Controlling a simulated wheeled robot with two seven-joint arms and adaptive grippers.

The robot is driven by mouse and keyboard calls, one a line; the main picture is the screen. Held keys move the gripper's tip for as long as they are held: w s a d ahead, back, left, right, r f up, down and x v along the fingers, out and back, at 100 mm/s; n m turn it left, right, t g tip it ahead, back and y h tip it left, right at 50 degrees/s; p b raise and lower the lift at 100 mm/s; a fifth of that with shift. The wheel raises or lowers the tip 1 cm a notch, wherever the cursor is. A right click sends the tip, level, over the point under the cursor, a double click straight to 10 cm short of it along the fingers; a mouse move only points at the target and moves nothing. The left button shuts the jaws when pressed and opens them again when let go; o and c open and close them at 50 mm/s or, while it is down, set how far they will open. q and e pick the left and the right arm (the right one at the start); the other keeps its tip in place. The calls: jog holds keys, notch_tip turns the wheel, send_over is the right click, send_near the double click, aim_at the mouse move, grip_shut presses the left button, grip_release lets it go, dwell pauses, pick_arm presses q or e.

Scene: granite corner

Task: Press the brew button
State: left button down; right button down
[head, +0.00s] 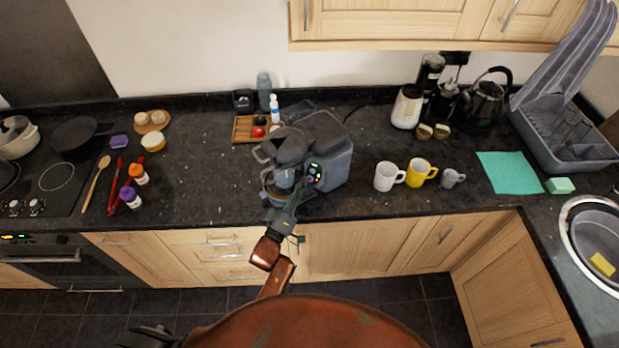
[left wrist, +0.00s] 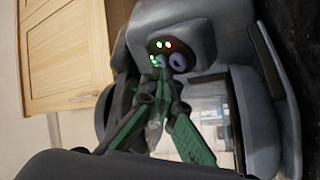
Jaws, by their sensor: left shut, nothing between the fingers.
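The dark grey coffee machine (head: 335,150) stands on the counter, with a small black panel (head: 315,172) of red and green lights on its front. The panel (left wrist: 160,44) is also in the left wrist view, with pale round buttons (left wrist: 178,62) below the lights. My left gripper (head: 306,182) is shut and empty, in front of the machine just below the panel. In the left wrist view its fingertips (left wrist: 159,70) overlap the buttons' lower left edge; I cannot tell whether they touch. Which button is the brew button is not readable.
White, yellow and grey mugs (head: 384,178) stand right of the machine. A wooden tray (head: 243,130) and bottles stand behind it to the left. Spice jars (head: 138,174) and red tongs lie further left. Counter between jars and machine is clear.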

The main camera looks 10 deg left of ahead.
pick_arm(q)
jog(key=s+p, duration=0.1)
jog(key=s+a+r+p, duration=0.1)
jog(key=p, duration=0.1)
jog(key=s+r+p, duration=0.1)
jog(key=s, duration=0.1)
jog(key=shift+a+r, duration=0.25)
jog(key=shift+a, duration=0.15)
dwell(0.4)
